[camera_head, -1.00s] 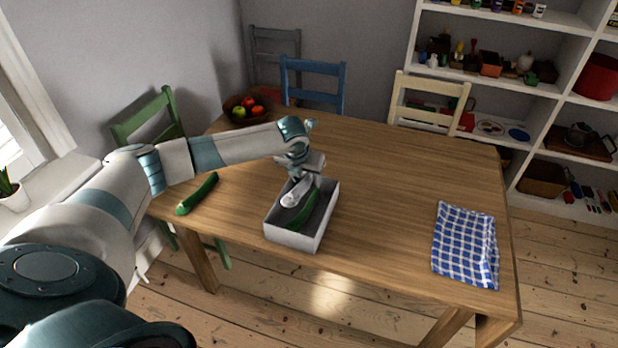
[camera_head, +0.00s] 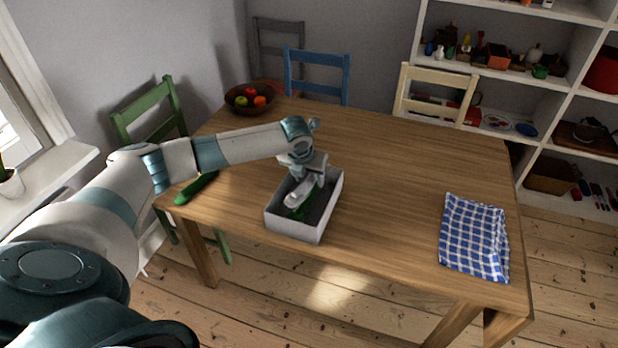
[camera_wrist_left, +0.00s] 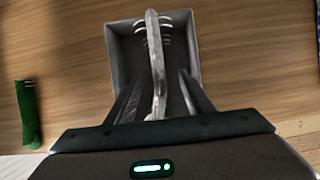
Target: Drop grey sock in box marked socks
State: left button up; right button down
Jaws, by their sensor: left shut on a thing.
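An open pale grey box (camera_head: 291,228) stands on the wooden table; it also shows in the wrist view (camera_wrist_left: 122,58). I can make out no marking on it. My left gripper (camera_head: 307,178) is over the box, pointing down. It is shut on a light grey sock (camera_head: 300,194), which hangs over or within the box opening. In the wrist view the grey sock (camera_wrist_left: 154,62) stands edge-on between the fingers. Whether it touches the bottom I cannot tell. A green sock-like thing (camera_head: 302,211) lies in the box, partly hidden behind the grey one. My right gripper is not in view.
Another long green thing (camera_head: 196,188) lies on the table left of the box. A blue checked cloth (camera_head: 474,238) lies at the right, and a fruit bowl (camera_head: 247,99) stands at the far left corner. The table between box and cloth is clear.

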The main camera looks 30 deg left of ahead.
aim_at(308, 182)
pick_arm(q)
jog(key=shift+f, duration=1.55)
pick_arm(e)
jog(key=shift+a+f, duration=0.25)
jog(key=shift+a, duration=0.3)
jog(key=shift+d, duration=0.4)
pick_arm(q)
jog(key=o, duration=1.1)
jog(key=shift+r, duration=0.1)
